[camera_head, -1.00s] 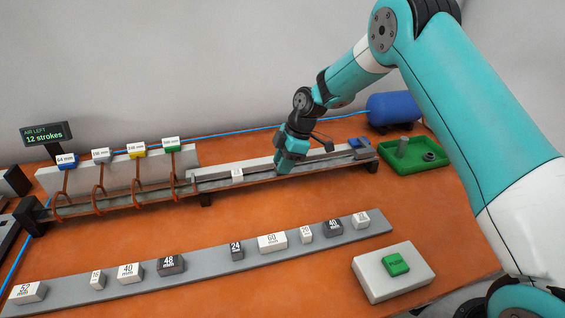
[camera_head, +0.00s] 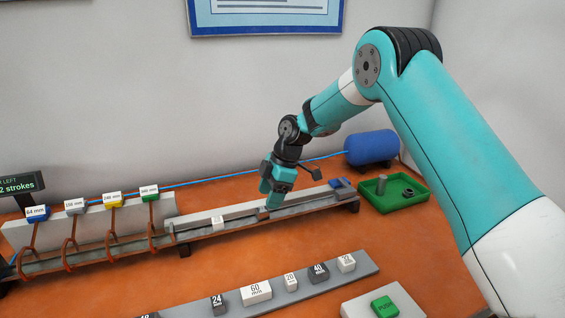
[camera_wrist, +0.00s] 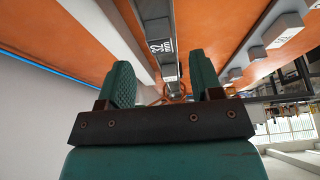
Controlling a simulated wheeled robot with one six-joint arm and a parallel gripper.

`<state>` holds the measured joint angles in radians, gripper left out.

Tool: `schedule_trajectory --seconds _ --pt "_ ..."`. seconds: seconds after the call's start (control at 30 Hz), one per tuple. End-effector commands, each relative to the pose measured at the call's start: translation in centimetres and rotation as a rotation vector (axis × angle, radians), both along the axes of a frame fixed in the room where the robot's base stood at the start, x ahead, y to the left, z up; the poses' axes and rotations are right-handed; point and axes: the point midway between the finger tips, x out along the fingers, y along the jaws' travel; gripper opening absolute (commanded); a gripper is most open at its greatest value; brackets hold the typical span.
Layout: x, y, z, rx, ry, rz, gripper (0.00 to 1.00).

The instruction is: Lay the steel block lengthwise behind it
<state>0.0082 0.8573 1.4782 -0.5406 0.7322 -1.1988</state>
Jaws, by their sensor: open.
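My gripper (camera_head: 271,205) is open, low over the right part of the long channel (camera_head: 315,206). In the wrist view its two jaws (camera_wrist: 164,75) stand apart, with the channel showing between them. A dark block marked 32 mm (camera_wrist: 160,47), which looks like the steel block, lies in the channel just past the jaw tips. In the head view a small dark piece (camera_head: 263,214) beside the jaws seems to be this block. A pale block (camera_head: 217,222) sits in the channel to its left, with a gap between them.
Copper coils with coloured tags (camera_head: 115,200) surround the channel on the left. A grey rack (camera_head: 330,287) with several marked blocks is in front. A green PUSH button (camera_head: 385,306), green tray (camera_head: 410,201) and blue tank (camera_head: 371,148) are to the right.

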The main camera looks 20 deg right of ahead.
Motion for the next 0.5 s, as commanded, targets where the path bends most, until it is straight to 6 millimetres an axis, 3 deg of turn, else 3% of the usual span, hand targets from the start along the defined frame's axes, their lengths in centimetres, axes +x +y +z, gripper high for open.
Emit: schedule_trajectory --seconds 0.3,0.5 --pt "0.1 -3.2 7.6 -0.001 -0.005 -0.002 0.59" --pt "0.0 -4.5 10.8 0.000 -0.001 -0.002 0.59"
